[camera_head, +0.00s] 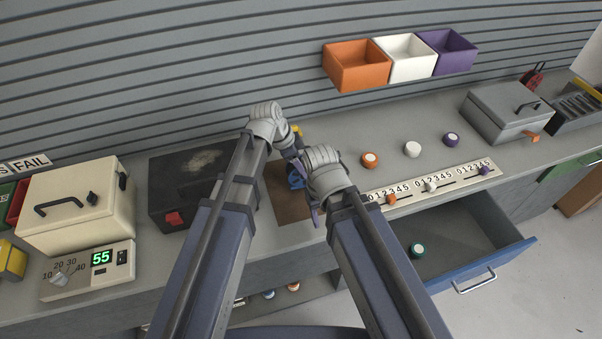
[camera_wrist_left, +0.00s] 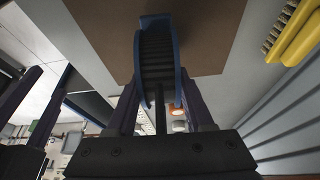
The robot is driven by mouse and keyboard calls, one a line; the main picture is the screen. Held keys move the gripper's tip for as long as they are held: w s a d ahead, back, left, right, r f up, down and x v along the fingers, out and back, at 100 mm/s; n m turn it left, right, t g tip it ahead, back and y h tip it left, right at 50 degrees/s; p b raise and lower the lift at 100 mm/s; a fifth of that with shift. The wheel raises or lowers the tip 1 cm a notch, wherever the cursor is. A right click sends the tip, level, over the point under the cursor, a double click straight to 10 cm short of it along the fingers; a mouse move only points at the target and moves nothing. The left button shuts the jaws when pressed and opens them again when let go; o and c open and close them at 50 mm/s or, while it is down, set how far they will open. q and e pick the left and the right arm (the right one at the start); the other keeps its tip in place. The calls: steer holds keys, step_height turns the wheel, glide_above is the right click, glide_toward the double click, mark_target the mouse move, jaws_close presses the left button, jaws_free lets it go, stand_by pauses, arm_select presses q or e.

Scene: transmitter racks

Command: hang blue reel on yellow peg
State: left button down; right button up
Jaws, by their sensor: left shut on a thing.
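The blue reel (camera_head: 294,178) is mostly hidden behind my wrists in the head view. In the left wrist view the blue reel (camera_wrist_left: 172,42) shows its dark grooved rim between blue flanges, over a brown mat. My left gripper (camera_wrist_left: 160,102) is shut on it, with a purple finger on each side. My right gripper (camera_head: 312,190) is close beside it on the right. Its two purple fingers appear apart in the left wrist view. A small yellow part (camera_head: 297,130) shows behind my left wrist; I cannot tell whether it is the yellow peg.
The brown mat (camera_head: 288,206) lies on the grey counter. A yellow brush-like thing (camera_wrist_left: 298,38) is near the wall. A dark box (camera_head: 170,180) stands left of my arms.

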mark_target(291, 164)
arm_select(q)
steer(key=shift+f, duration=0.8)
arm_select(e)
steer(key=shift+f, duration=0.8)
arm_select(q)
steer(key=shift+f+b, duration=0.3)
steer(key=shift+b, duration=0.25)
arm_select(e)
steer(key=shift+f, duration=0.3)
arm_select(q)
steer(key=shift+c, duration=1.4)
jaws_free()
steer(key=shift+r, duration=0.1)
arm_select(e)
steer(key=shift+r, duration=0.1)
arm_select(q)
steer(key=p+v, duration=0.6)
steer(key=shift+w+a+r, duration=0.1)
steer(key=shift+a+r, duration=0.15)
steer(key=shift+a, duration=0.1)
steer(key=shift+a+r+p, duration=0.3)
steer(key=shift+r+p, duration=0.25)
steer(key=shift+p, duration=0.15)
arm_select(e)
step_height(291, 164, up, 7)
